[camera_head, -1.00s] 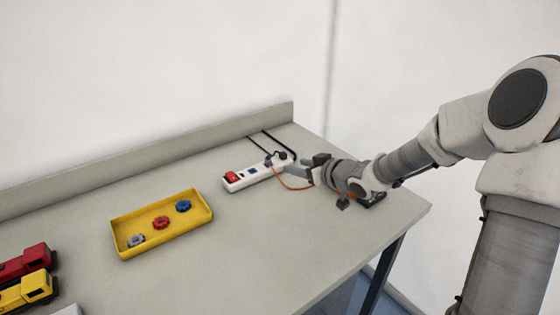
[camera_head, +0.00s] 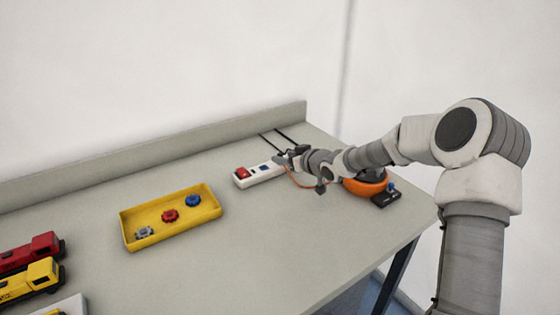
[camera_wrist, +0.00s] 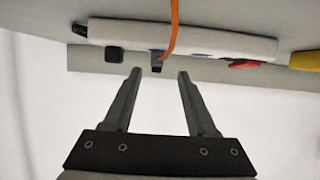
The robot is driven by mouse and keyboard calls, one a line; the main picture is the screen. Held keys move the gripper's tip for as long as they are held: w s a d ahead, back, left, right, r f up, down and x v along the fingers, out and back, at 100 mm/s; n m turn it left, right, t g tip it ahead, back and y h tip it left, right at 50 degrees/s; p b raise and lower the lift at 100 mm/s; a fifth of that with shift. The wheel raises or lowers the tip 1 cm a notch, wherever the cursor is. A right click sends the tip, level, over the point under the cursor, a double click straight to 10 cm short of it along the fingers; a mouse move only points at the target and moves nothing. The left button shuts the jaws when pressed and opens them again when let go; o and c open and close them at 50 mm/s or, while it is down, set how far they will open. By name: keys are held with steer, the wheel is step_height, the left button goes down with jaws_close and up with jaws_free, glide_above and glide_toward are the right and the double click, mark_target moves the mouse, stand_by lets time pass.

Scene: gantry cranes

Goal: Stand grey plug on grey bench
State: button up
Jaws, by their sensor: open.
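The grey bench (camera_head: 245,245) fills the lower head view. A white power strip (camera_head: 261,172) lies along its back right part; the strip also shows in the wrist view (camera_wrist: 190,38). In the wrist view a dark grey plug (camera_wrist: 157,60) sits at the strip, just beyond the fingertips and between their lines. A blacker plug (camera_wrist: 115,55) sits to its left. In poor light I cannot tell their shades apart surely. My gripper (camera_head: 292,153) is at the strip's far right end. In the wrist view my gripper (camera_wrist: 160,73) is open, with nothing between its fingers.
An orange cable (camera_wrist: 173,25) crosses in front of the strip. A yellow tray (camera_head: 172,232) with several coloured knobs lies left. Toy trucks (camera_head: 30,265) stand far left. An orange rounded thing (camera_head: 367,187) and a dark box (camera_head: 386,199) lie right. The front middle is clear.

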mark_target(281, 155)
steer(key=x, duration=0.4)
steer(key=shift+w+d, duration=0.1)
steer(key=shift+w, duration=0.15)
jaws_close()
